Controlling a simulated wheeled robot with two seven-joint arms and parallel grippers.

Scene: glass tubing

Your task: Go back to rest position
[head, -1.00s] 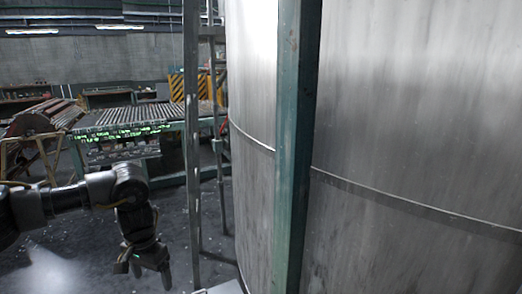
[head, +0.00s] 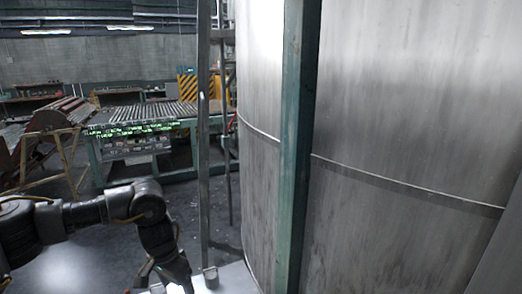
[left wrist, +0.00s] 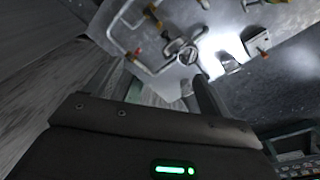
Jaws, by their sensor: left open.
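My left arm comes in from the left in the head view. Its gripper hangs low at the bottom edge and is partly cut off by the frame. In the left wrist view my left gripper (left wrist: 166,88) is open, its two dark fingers apart with nothing seen between them. Beyond the fingers is a pale panel (left wrist: 215,28) with bent tubing (left wrist: 127,47), small red and orange fittings and a round part (left wrist: 187,54). My right gripper is in neither view.
A large metal tank (head: 410,110) fills the right side behind a green post (head: 296,150). A thin grey upright (head: 203,150) stands beside it. A roller conveyor (head: 145,118) and a brown slatted rack (head: 55,115) stand behind my arm, with open floor between.

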